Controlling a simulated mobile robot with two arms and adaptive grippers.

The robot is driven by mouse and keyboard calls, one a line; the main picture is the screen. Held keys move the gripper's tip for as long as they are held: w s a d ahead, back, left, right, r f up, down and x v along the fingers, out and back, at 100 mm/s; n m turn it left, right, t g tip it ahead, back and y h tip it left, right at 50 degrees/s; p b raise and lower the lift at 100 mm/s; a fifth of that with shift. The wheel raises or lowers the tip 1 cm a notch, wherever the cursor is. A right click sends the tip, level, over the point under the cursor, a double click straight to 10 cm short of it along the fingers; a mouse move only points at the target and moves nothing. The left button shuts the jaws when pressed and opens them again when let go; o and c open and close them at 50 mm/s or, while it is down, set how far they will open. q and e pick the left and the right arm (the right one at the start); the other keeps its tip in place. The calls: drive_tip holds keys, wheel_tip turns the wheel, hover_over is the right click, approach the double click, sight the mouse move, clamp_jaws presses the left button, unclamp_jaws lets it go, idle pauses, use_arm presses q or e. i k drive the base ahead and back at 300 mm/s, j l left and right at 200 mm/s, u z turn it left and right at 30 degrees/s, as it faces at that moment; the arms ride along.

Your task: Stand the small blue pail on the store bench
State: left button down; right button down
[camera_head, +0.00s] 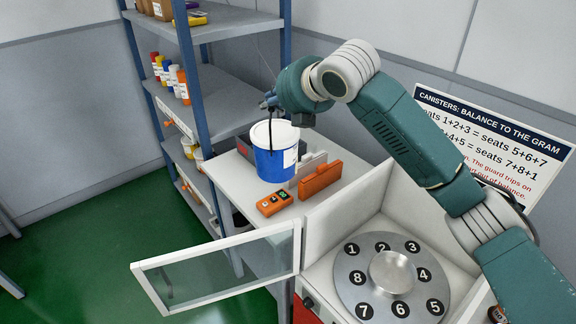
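The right gripper comes in from the right and appears shut on the handle. The pail is over a white bench (233,172) beside the shelf rack; whether its base touches the top I cannot tell. My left gripper is not in view.
An orange device (274,203) and an orange block (320,179) are on the bench near the pail. A blue-post shelf rack (197,90) with bottles stands left. A hinged clear door (220,270) and a numbered rotor (391,283) are in front.

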sight(239, 173)
drive_tip(key=i+j, duration=0.7)
drive_tip(key=i, duration=0.1)
